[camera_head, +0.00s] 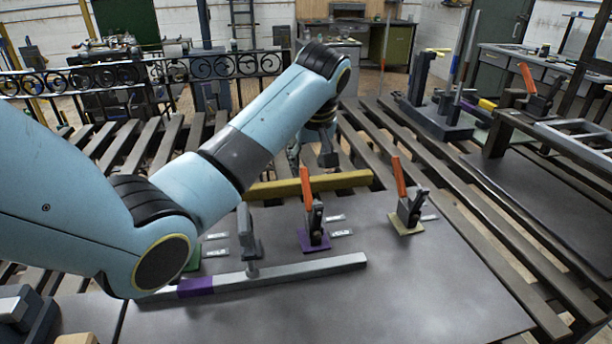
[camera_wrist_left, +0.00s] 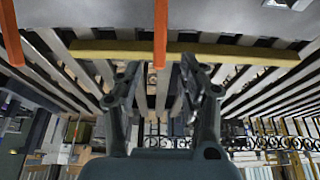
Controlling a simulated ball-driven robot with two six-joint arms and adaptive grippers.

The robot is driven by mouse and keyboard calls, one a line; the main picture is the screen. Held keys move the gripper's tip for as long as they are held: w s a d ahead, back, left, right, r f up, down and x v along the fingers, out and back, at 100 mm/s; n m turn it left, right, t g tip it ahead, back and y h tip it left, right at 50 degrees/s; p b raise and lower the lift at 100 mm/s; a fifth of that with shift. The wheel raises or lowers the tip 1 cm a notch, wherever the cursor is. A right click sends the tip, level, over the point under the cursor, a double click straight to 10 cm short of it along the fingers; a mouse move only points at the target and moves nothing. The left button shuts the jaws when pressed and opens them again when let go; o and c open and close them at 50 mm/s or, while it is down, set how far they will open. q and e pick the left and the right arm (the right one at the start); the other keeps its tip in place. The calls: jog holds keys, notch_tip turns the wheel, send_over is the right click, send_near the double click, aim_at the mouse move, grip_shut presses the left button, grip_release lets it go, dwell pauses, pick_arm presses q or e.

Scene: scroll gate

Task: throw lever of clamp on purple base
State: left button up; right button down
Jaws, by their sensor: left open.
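The clamp on the purple base (camera_head: 314,241) stands on the grey metal plate, with its orange lever (camera_head: 306,188) pointing up. My left gripper (camera_head: 327,158) hangs behind and above this lever, partly hidden by my arm in the head view. In the left wrist view, the left gripper (camera_wrist_left: 160,72) is open and empty. An orange lever (camera_wrist_left: 160,35) comes down from the top edge there, its end near the space between the fingertips. No base shows in that view. I do not see my right gripper.
A clamp on an olive base (camera_head: 407,222), orange lever raised, stands to the right. A yellow bar (camera_head: 290,187) lies behind the clamps. A grey bar with a purple band (camera_head: 320,264) lies in front. The plate's right front (camera_head: 430,290) is clear.

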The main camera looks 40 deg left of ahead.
aim_at(306, 179)
pick_arm(q)
jog(key=x, duration=0.7)
jog(key=shift+w+a+f, duration=0.15)
jog(key=shift+a+f, duration=0.05)
jog(key=shift+f, duration=0.15)
grip_shut()
